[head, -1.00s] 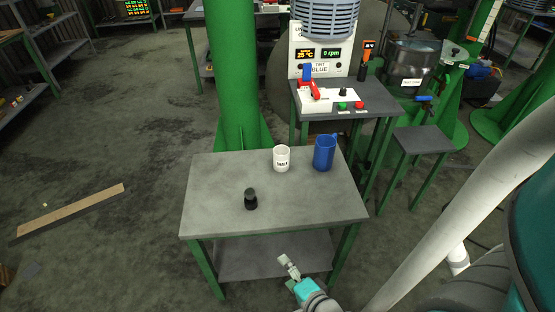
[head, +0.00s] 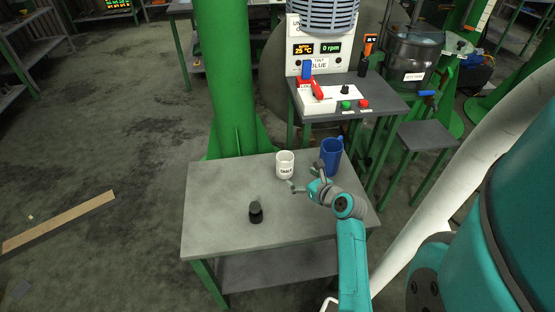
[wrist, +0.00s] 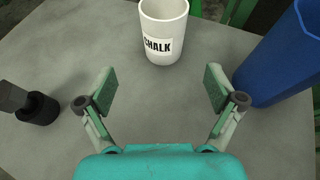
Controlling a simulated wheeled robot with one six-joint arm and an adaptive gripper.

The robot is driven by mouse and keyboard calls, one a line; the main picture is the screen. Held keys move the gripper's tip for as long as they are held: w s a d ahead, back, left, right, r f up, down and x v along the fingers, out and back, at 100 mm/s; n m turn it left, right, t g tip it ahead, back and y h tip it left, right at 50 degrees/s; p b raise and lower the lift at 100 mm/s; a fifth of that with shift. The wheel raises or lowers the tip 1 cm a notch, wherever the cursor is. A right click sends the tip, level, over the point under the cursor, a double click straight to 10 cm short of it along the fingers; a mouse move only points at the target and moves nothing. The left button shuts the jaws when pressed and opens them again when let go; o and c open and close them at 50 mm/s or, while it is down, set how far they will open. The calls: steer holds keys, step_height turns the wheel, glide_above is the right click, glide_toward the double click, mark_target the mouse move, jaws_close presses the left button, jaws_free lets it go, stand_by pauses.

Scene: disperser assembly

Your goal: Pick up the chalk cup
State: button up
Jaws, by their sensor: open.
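The chalk cup (head: 285,165) is white with a "CHALK" label and stands upright on the grey table, left of the blue jug. In the wrist view the chalk cup (wrist: 164,30) is at the top centre, ahead of the fingers and apart from them. My gripper (head: 305,177) is over the table just in front of the cup and the jug. In the wrist view my gripper (wrist: 160,90) is open and empty, its two fingers spread wide and roughly lined up with the cup.
A blue jug (head: 331,157) stands close to the right of the cup; it also shows in the wrist view (wrist: 285,60). A small black object (head: 256,212) stands on the table (head: 215,200) at front left. A green column (head: 228,80) rises behind the table. The table's left side is clear.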

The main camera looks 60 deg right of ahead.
mark_target(289, 168)
steer(key=x, duration=0.5)
steer(key=shift+w+d+r, duration=0.2)
steer(key=shift+d, duration=0.25)
steer(key=shift+x, duration=3.05)
steer(key=c, duration=1.3)
